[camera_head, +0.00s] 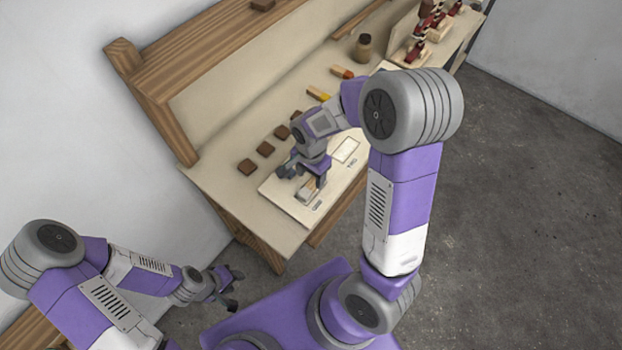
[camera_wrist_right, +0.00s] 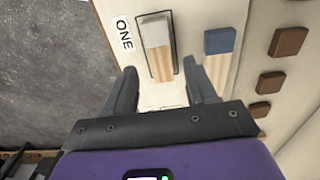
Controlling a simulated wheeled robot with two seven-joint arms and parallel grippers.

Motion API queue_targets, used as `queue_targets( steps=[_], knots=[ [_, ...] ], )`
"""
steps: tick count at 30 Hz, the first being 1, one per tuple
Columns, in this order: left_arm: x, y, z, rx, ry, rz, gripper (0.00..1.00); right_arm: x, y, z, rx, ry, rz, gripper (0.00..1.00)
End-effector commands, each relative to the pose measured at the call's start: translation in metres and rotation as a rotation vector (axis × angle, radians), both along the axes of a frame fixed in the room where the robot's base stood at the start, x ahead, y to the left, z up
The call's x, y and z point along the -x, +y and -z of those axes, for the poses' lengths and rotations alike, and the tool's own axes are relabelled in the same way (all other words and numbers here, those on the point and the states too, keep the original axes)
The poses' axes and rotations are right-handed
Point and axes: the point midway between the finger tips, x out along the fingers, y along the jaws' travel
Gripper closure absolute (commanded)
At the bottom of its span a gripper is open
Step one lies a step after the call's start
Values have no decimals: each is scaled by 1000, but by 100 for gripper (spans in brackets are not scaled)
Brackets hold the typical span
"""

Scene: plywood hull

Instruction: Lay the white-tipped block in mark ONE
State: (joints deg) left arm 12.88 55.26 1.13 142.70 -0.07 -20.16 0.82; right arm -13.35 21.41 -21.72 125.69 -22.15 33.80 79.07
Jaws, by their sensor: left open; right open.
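The white-tipped block (camera_wrist_right: 158,48) has a pale wood body and a whitish end. In the right wrist view it lies inside the dark outline of mark ONE (camera_wrist_right: 174,33), beside the printed word ONE. My right gripper (camera_wrist_right: 160,68) is open, with one finger on each side of the block's wood end; a gap shows on both sides. In the head view my right gripper (camera_head: 312,181) is low over the pale board (camera_head: 282,203), partly covering the block. My left gripper (camera_head: 229,287) is open and empty, away from the bench at lower left.
A blue-tipped block (camera_wrist_right: 219,55) lies close beside my right gripper's finger. Several brown squares (camera_head: 247,167) line the bench. A yellow-tipped block (camera_head: 318,93), a red-tipped block (camera_head: 342,72) and a jar (camera_head: 363,48) stand further back. A second outlined mark (camera_head: 345,150) is empty.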

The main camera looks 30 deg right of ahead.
Motion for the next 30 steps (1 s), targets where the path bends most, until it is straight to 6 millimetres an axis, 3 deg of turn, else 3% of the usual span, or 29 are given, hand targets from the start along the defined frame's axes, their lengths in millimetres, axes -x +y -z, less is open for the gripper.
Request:
queue_targets(
  steps=[1, 6, 12, 30],
  knots=[
    [0, 0, -5, 0, 0, 0, 57, -1, 0, -16, -1, -6, -1, 44],
    [0, 0, -11, 0, 0, 0, 57, -1, 0, -49, -1, -5, -1, 44],
    [0, 0, -14, 0, 0, 0, 57, 0, 0, -70, -1, -2, 0, 44],
    [0, 0, -14, 0, 0, 0, 57, 0, 0, -73, 0, 0, 0, 44]
  ],
)
